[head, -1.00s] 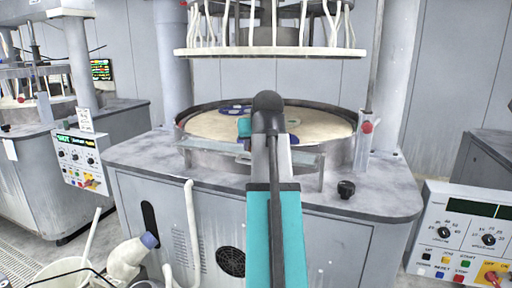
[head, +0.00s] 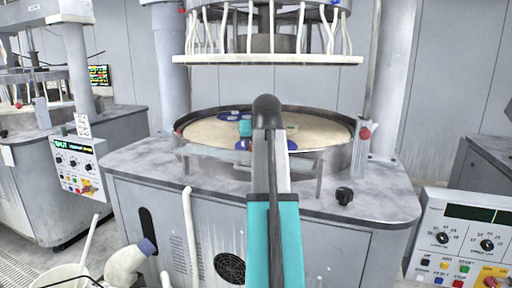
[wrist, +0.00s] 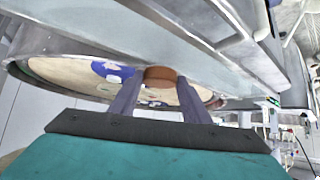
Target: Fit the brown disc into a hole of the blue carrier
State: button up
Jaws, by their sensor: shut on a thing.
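In the wrist view, my gripper (wrist: 158,88) is shut on the brown disc (wrist: 160,73), which sits between the two finger ends. A blue carrier (wrist: 106,67) with light openings lies on the cream platen (wrist: 72,72), to the left of the disc in that view. The fingers cover part of the carrier area. In the head view, one blue carrier (head: 233,115) lies at the back of the platen (head: 208,128) and another blue piece (head: 242,144) shows near the front. My arm hides the disc and the fingertips there.
A raised metal rim (head: 345,152) surrounds the platen. A grey bar (head: 225,155) crosses its front. The upper plate (head: 265,60) with white hoses hangs above. A black knob (head: 344,194) stands on the machine top, right of the platen.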

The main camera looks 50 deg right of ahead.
jog(key=shift+w+d+f+p, duration=0.1)
jog(key=shift+w+d+f, duration=0.5)
jog(key=shift+w+d, duration=1.4)
jog(key=shift+w+d+f+p, duration=0.1)
jog(key=shift+w+d+f, duration=0.8)
jog(key=shift+d, duration=2)
jog(key=shift+w+d+f+p, duration=0.1)
jog(key=shift+w+d+f, duration=0.2)
jog(key=shift+w+d, duration=1.85)
jog(key=shift+s+d+f, duration=0.15)
jog(key=shift+s+f, duration=0.05)
jog(key=shift+f, duration=0.55)
jog(key=shift+s+d+f, duration=0.15)
jog(key=shift+f, duration=0.6)
jog(key=shift+f, duration=0.3)
jog(key=o, duration=1.1)
jog(key=shift+s, duration=0.1)
jog(key=shift+o, duration=0.2)
jog(key=shift+s+a, duration=0.1)
jog(key=v, duration=1.3)
jog(key=shift+a+r, duration=0.2)
jog(key=shift+r, duration=0.2)
